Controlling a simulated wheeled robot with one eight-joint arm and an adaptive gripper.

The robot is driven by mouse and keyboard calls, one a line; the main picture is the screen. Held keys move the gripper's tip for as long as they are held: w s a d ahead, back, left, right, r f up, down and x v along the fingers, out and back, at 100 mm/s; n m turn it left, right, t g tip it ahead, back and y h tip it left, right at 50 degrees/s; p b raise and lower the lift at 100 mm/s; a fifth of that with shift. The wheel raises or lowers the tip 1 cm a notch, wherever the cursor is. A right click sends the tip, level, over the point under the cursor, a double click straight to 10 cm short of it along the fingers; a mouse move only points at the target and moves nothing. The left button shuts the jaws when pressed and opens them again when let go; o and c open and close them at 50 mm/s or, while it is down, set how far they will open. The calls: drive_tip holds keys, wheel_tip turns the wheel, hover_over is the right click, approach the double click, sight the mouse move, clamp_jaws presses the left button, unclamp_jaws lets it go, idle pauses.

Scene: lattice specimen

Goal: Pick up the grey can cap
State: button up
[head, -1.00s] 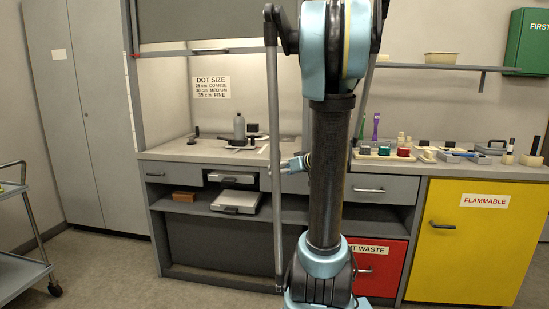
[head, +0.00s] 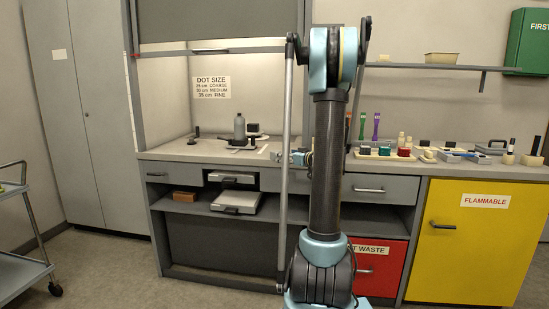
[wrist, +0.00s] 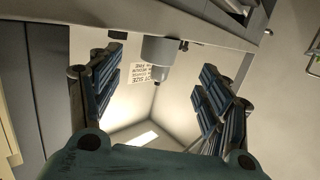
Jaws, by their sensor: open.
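A grey can (head: 239,127) with a narrower top stands upright on the pale worktop inside the hood. In the wrist view the can (wrist: 160,50) appears upside down, with a small dark tip, between and beyond my fingers. I cannot tell whether the grey cap is this narrow top or a separate piece. My gripper (head: 279,157) is at the front edge of the bench, to the right of the can and partly hidden by my arm. In the wrist view my gripper (wrist: 163,85) is open, its fingers wide apart and empty.
Dark low items (head: 243,143) stand around the can, and a small dark piece (head: 193,140) is to its left. The raised sash (head: 220,20) hangs above the hood opening. Racks and coloured blocks (head: 385,154) crowd the right bench. A cart (head: 25,240) is at far left.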

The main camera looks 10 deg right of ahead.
sight(275, 151)
drive_tip(key=shift+r+x, duration=0.2)
drive_tip(key=shift+x, duration=2.3)
drive_tip(key=shift+r+x, duration=0.2)
drive_tip(key=shift+x, duration=2.3)
drive_tip(key=shift+w+d, duration=0.1)
drive_tip(key=c, duration=0.8)
